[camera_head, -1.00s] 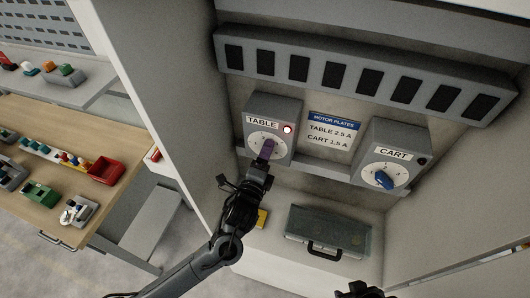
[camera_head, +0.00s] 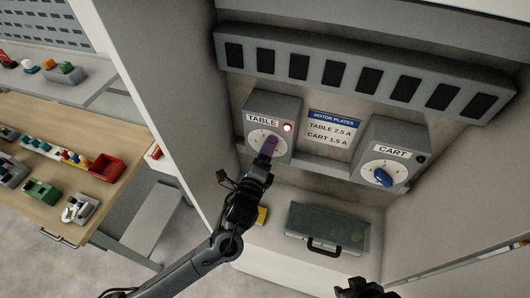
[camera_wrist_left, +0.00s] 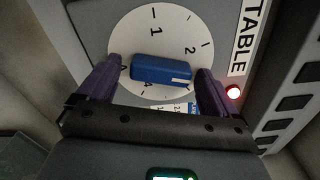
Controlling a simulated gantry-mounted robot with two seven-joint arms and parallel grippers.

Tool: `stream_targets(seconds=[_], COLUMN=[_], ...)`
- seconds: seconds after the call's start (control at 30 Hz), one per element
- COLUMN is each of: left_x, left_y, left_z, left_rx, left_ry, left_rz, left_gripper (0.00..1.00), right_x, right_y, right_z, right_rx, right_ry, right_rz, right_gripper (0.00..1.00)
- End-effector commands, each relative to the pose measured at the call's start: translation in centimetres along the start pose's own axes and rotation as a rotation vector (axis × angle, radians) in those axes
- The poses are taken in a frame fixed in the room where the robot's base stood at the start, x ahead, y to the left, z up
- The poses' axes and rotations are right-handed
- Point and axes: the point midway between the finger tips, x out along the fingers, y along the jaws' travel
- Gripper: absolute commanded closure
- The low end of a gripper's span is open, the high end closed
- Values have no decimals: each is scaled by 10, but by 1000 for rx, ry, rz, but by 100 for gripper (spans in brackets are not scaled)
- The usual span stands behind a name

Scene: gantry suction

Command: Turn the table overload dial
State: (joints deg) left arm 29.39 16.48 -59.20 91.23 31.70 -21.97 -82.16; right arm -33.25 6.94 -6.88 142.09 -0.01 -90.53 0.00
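The TABLE overload dial (camera_head: 257,138) is a white round face on a grey box, with a red lamp lit beside its label. In the left wrist view its blue knob (camera_wrist_left: 155,69) sits crosswise, its white mark at the right end. My left gripper (camera_wrist_left: 157,82) is open, with one purple finger on each side of the knob and a gap visible on both sides. In the head view the left gripper (camera_head: 268,147) covers the knob. My right gripper (camera_head: 363,290) shows only in part at the bottom edge; its fingers are unclear.
The CART dial (camera_head: 370,174) with a blue knob and dark lamp is to the right. A MOTOR PLATES sign (camera_head: 332,129) reads TABLE 2.5 A, CART 1.5 A. A grey case (camera_head: 328,228) lies below. A workbench (camera_head: 110,120) stands left, beyond the cabinet wall.

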Motion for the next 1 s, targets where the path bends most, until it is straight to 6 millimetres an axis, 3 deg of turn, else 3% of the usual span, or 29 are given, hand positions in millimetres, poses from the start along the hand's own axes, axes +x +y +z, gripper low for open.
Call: stream_targets(seconds=[0.3, 0.47, 1.0], left_x=[-1, -12, -94], left_y=[0, 2, 2], left_z=[0, -1, -1], left_rx=[-1, -1, -2], left_ry=[1, 2, 1], left_rz=[0, 0, 0], left_gripper=[6, 6, 6], right_x=[0, 4, 22], right_y=[1, 1, -2], right_z=[0, 1, 7], right_rx=[-3, -3, 4], right_ry=[0, 0, 1], right_rz=[3, 2, -4], right_gripper=[57, 57, 57])
